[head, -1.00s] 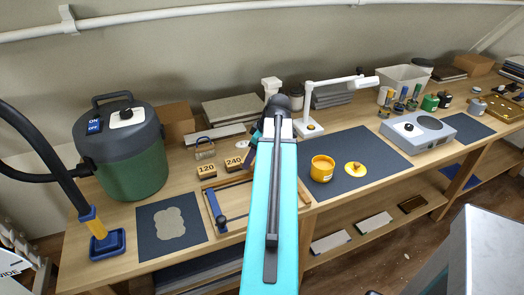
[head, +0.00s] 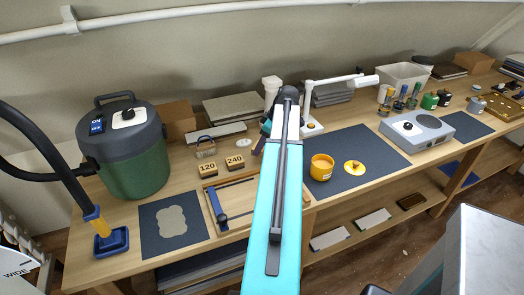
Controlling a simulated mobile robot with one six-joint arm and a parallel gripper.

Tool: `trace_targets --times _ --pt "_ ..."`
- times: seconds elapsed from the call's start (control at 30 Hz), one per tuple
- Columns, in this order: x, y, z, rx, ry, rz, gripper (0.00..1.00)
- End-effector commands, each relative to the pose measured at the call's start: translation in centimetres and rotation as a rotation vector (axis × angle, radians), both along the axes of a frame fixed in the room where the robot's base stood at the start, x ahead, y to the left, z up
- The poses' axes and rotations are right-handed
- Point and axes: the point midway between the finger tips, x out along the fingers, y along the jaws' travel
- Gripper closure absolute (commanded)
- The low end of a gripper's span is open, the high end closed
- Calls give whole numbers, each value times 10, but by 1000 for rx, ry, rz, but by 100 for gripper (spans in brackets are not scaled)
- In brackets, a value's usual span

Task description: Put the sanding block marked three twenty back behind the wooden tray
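The wooden tray (head: 208,187) lies on the bench, partly covered on its right by my arm. A blue-handled tool (head: 217,207) is at its left side. Behind the tray stand two sanding blocks, one marked 120 (head: 208,172) and one marked 240 (head: 235,164). I see no block marked 320; my arm hides the area right of the 240 block. My gripper (head: 261,139) is mostly hidden behind my arm. Only dark purple and teal parts show at the arm's left edge, and I cannot tell its opening or whether it holds anything.
A white lamp (head: 340,79) stands behind. Another dark mat (head: 172,246) lies left of the tray.

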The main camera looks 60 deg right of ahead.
Motion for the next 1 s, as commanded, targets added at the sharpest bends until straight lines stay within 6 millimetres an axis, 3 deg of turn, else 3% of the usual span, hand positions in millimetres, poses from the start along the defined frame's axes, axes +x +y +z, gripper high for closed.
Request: trace_targets --times 0.27,0.7,1.0 --pt "-1 0 -3 0 0 -1 72" --pt "-1 0 -34 1 0 -2 72" --pt "-1 -1 -35 0 0 -2 72"
